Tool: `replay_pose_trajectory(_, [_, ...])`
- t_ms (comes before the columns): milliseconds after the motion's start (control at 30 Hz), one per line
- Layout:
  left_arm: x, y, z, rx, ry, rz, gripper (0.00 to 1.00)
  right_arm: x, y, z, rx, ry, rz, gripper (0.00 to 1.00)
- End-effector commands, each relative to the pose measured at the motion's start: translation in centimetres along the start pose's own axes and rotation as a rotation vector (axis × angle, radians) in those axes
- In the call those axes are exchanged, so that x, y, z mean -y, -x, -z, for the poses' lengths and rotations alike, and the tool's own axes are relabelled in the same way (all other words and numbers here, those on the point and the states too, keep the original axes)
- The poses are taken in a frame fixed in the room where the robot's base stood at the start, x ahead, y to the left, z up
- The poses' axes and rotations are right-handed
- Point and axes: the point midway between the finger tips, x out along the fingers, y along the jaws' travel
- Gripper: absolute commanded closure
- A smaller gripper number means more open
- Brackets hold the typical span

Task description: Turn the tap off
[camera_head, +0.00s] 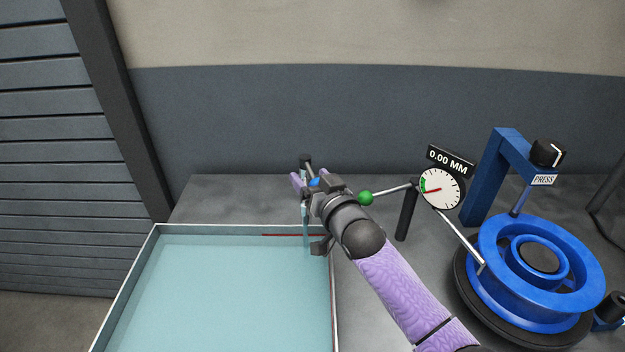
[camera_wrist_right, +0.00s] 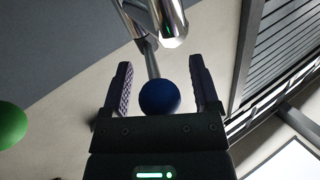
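The tap's blue ball knob (camera_head: 315,182) shows at the back right corner of the water tank, largely hidden by my right gripper (camera_head: 310,182). In the right wrist view the blue knob (camera_wrist_right: 160,97) sits between the two fingers of my right gripper (camera_wrist_right: 160,85), which are open with a gap on either side of it. The knob is on a thin metal stem that runs to the chrome tap spout (camera_wrist_right: 168,25). In the head view a pale blue stream (camera_head: 306,228) stands below the tap. My left gripper is not in view.
The water tank (camera_head: 158,240) fills the lower left. A green ball (camera_head: 365,198) on a metal rod is close to the right of my gripper. A dial gauge (camera_head: 441,188) reading 0.00 MM and a blue wheel (camera_head: 540,262) under a blue press (camera_head: 484,178) stand to the right.

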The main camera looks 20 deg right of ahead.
Motion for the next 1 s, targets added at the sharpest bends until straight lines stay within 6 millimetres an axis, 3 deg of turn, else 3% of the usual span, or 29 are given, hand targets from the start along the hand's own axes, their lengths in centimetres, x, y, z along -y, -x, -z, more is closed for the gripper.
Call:
replay_pose_trajectory(33, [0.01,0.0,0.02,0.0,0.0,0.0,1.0,0.0,0.01,0.0,0.0,0.0,0.0,0.34])
replay_pose_trajectory(300, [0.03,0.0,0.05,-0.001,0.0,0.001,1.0,-0.01,0.03,-0.01,0.0,0.0,0.0,0.91])
replay_pose_trajectory(367, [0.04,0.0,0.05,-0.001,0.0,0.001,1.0,-0.01,0.03,-0.02,0.0,0.0,0.0,1.0])
replay_pose_trajectory(1000, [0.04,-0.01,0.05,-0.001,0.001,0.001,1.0,-0.01,0.04,-0.04,0.001,0.0,0.0,1.0])
